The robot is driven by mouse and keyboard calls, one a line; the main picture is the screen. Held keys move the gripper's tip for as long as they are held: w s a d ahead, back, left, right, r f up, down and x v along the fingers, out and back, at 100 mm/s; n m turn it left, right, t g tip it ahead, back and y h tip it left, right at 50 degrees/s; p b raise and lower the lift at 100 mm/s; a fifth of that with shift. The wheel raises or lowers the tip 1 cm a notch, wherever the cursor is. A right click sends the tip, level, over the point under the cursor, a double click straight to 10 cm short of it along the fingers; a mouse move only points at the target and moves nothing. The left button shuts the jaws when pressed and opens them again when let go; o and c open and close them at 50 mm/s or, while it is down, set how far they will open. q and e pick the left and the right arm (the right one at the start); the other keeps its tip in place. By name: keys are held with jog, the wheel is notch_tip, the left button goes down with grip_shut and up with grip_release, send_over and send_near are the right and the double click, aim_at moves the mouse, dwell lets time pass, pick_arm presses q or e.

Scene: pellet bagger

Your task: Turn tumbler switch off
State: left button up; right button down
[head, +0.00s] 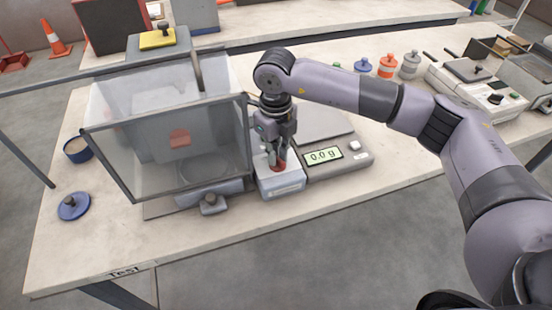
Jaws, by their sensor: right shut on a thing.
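A small white and grey box (281,185) stands on the table beside the clear-walled machine. A red part (278,167) shows on top of this box; it appears to be the tumbler switch, but it is mostly covered. My right gripper (277,160) reaches down onto the box from above, its fingers closed around the red part. The fingers hide which way the switch is set. My left gripper is not in view.
The machine's clear guard panel (165,148) stands close left of my gripper. A scale (338,160) reading 0.0 g stands right of the box. A blue cup (77,150) and blue lid (73,207) lie at the left. The table front is clear.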

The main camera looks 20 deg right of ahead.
jog(key=shift+n+b, duration=0.3)
jog(key=shift+n, duration=0.1)
jog(key=shift+r, duration=0.1)
jog(key=c, duration=1.7)
grip_release()
